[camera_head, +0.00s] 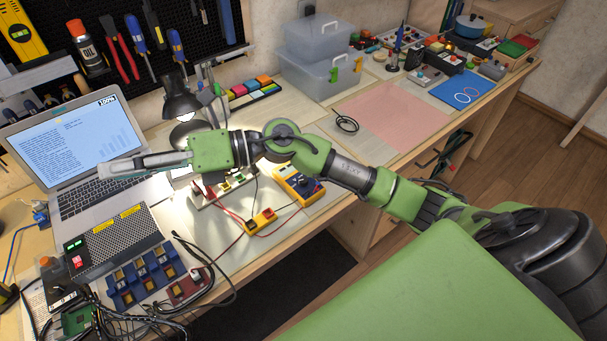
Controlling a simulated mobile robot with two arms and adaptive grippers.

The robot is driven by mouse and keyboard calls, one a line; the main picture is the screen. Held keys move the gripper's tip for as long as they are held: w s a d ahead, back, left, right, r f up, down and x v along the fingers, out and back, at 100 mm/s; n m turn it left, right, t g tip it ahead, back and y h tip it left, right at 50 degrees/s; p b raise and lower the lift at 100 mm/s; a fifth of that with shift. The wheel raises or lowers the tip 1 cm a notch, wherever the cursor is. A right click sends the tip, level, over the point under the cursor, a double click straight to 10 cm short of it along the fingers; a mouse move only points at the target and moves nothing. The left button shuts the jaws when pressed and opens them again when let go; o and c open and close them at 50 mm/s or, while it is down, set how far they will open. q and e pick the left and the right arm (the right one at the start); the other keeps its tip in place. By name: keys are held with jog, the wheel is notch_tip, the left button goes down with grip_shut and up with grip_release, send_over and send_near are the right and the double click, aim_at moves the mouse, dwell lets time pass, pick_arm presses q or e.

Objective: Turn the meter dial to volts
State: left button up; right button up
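The yellow multimeter (298,186) lies on the workbench, just below and in front of my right forearm. Its dark round dial shows on its face, but the setting is too small to read. Red and black leads run from it toward a smaller yellow device (260,221). My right gripper (108,168) reaches across the bench to the left, past the meter, with its fingers over the laptop's keyboard side. It is seen edge-on, so I cannot tell whether it is open or shut. It is apart from the meter. My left gripper is not in view.
The open laptop (75,140) is at the left, and a lit desk lamp (182,103) stands behind the gripper. A power supply (118,240) and tangled cables fill the front left. Clear plastic boxes (318,60) stand behind. The pink mat (392,117) is mostly bare.

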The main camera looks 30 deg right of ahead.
jog(key=d+f+n+g+h, duration=0.3)
jog(key=f+n+h, duration=0.1)
jog(key=f, duration=0.3)
jog(key=g+h, duration=0.2)
jog(key=h, duration=1.2)
send_over(304, 179)
notch_tip(304, 179, down, 6)
jog(key=shift+n, duration=0.3)
notch_tip(304, 179, down, 13)
jog(key=shift+r+p, duration=0.1)
jog(key=shift+p, duration=1)
grip_shut()
